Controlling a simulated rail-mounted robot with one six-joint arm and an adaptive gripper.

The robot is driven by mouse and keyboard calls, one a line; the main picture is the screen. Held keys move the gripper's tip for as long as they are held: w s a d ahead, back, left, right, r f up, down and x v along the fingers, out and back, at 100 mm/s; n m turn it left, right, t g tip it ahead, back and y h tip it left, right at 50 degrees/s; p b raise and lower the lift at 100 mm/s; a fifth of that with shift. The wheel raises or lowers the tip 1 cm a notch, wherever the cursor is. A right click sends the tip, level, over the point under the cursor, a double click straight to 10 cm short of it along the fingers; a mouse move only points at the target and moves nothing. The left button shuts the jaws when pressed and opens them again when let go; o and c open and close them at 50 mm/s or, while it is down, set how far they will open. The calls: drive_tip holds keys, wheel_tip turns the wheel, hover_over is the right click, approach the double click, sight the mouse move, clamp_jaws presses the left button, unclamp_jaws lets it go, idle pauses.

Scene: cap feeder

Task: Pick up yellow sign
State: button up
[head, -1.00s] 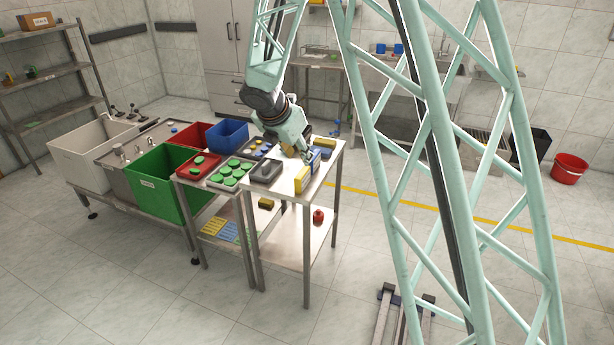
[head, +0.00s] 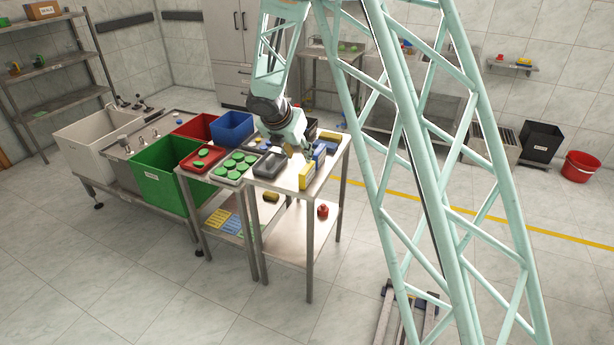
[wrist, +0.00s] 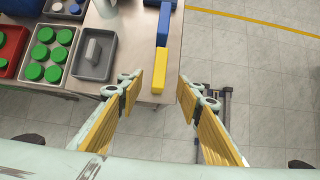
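A yellow block-like piece, which may be the yellow sign (head: 306,176), stands at the front edge of the metal table. In the wrist view the yellow piece (wrist: 158,72) lies between and beyond my fingertips, end to end with a blue piece (wrist: 163,25). The blue piece also shows in the head view (head: 319,156).
A grey tray (wrist: 95,55) and a tray of green caps (wrist: 47,54) lie left of the yellow piece. Green (head: 165,178), red and blue bins stand further left. A red object (head: 322,211) sits on the lower shelf.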

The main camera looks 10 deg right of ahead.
sight(306, 168)
drive_tip(key=shift+b+x, duration=1)
drive_tip(key=shift+x, duration=3.2)
drive_tip(key=shift+b+x, duration=0.85)
drive_tip(key=shift+x, duration=1.7)
drive_tip(key=shift+c, duration=0.7)
drive_tip(key=c, duration=0.8)
